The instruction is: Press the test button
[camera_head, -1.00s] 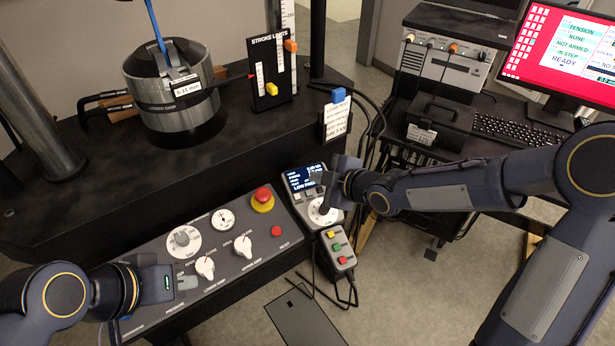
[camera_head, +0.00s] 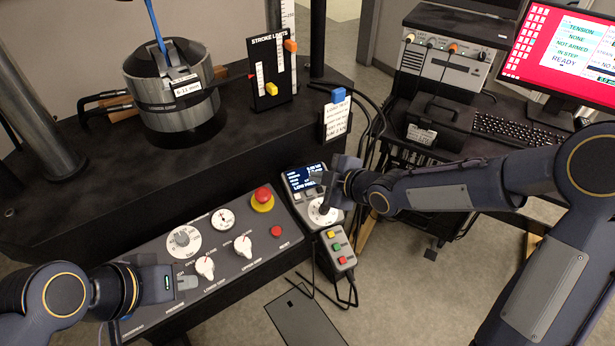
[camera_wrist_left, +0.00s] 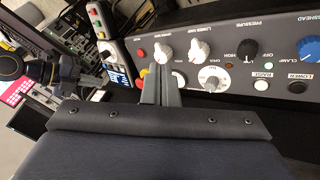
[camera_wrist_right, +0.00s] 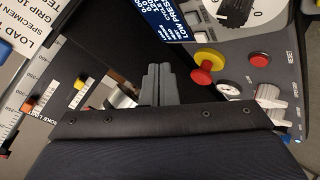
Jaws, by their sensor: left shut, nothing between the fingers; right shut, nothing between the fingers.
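No button with a readable test label shows. A small grey button box (camera_head: 338,248) with yellow, green and red buttons stands at the front right of the control panel (camera_head: 140,318). Above it is a handset (camera_head: 296,193) with a lit display reading LOW PRES and a white dial. My right gripper (camera_head: 322,182) is shut and empty over the handset, hiding part of it; its closed fingers (camera_wrist_right: 158,80) show in the right wrist view. My left gripper (camera_head: 190,283) is shut and empty over the left front of the panel; its fingers (camera_wrist_left: 160,78) show in the left wrist view.
The panel bears a red mushroom button (camera_head: 263,196), a small red button (camera_head: 276,231), white knobs (camera_head: 205,267) and a gauge (camera_head: 223,218). Behind stand a metal cylinder (camera_head: 172,108) and a stroke limits board (camera_head: 270,75). A monitor (camera_head: 560,45) reads READY at right.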

